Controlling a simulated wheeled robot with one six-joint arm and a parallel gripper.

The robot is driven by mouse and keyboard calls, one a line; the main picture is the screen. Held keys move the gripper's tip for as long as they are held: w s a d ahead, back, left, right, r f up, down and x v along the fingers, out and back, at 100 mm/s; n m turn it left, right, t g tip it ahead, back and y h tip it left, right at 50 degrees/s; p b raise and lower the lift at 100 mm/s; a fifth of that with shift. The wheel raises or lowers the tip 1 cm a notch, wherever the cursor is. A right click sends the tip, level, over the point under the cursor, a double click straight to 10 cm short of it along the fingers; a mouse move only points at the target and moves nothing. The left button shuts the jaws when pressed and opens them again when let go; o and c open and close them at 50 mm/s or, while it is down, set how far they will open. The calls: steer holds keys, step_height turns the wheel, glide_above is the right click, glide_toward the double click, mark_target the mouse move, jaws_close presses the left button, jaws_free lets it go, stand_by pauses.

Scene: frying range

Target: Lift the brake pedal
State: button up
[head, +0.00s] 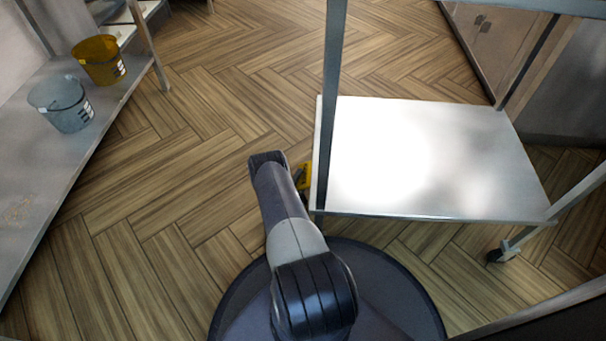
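A steel cart (430,198) stands to the right of my arm. A small yellow part (303,178) shows low down between my arm and the cart's near left post. It is mostly hidden, and I cannot tell whether it is the brake pedal or part of my gripper. A caster with a dark wheel (496,255) is under the cart's right side; no pedal can be made out on it. My arm reaches forward beside the cart's left edge and bends down at its far end. My gripper's fingers are hidden, so their opening does not show.
A low steel shelf (35,170) at the left holds a grey bucket (68,115) and a yellow bucket (102,68). The cart's upright post (330,80) stands close to my arm. Cabinets (490,45) are at the upper right. Wooden floor between shelf and cart is clear.

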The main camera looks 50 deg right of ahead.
jaws_close()
stand_by(0.6)
